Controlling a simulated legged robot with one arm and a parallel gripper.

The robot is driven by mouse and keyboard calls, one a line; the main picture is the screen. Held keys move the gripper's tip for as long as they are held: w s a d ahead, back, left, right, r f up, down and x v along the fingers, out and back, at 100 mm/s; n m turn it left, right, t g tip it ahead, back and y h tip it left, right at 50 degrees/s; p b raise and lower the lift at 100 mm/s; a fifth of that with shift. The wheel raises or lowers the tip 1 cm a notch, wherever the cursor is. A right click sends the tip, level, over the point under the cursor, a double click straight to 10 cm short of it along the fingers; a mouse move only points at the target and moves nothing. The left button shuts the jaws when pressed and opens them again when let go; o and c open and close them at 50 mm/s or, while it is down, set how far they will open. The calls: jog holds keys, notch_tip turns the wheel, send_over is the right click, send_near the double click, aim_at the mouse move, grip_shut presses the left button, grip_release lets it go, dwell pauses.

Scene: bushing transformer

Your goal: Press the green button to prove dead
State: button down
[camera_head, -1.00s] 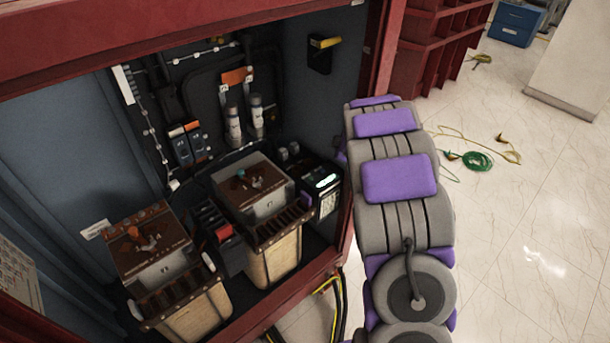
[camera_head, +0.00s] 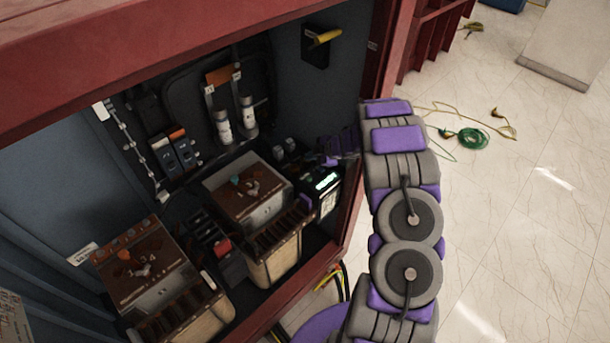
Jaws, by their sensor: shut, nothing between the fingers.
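A dark box with a lit green display (camera_head: 327,181) stands inside the open cabinet at its right side. I cannot make out a separate green button on it. My gripper (camera_head: 328,160) reaches into the cabinet from the right. It is shut and empty, just above and behind the lit box. Its fingertips are dark and small, so I cannot tell whether they touch anything. A brown-topped unit with a small teal knob (camera_head: 235,180) stands left of the box.
A second brown-topped unit (camera_head: 140,265) with an orange knob stands at the front left. White cylinders (camera_head: 248,112) are on the back wall. A yellow handle (camera_head: 325,38) is on the side wall. The cabinet's red right post (camera_head: 383,60) is close beside my arm. Green cable (camera_head: 472,138) lies on the floor.

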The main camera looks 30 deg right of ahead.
jog(key=d, duration=0.1)
jog(key=b, duration=0.7)
send_over(311, 180)
jog(key=f, duration=0.6)
jog(key=shift+d+f, duration=0.25)
jog(key=shift+f, duration=0.15)
jog(key=shift+a+f, duration=0.3)
jog(key=shift+f, duration=0.65)
jog(key=shift+d, duration=0.25)
jog(key=shift+a, duration=0.15)
jog(key=shift+f, duration=0.2)
jog(key=shift+f, duration=0.2)
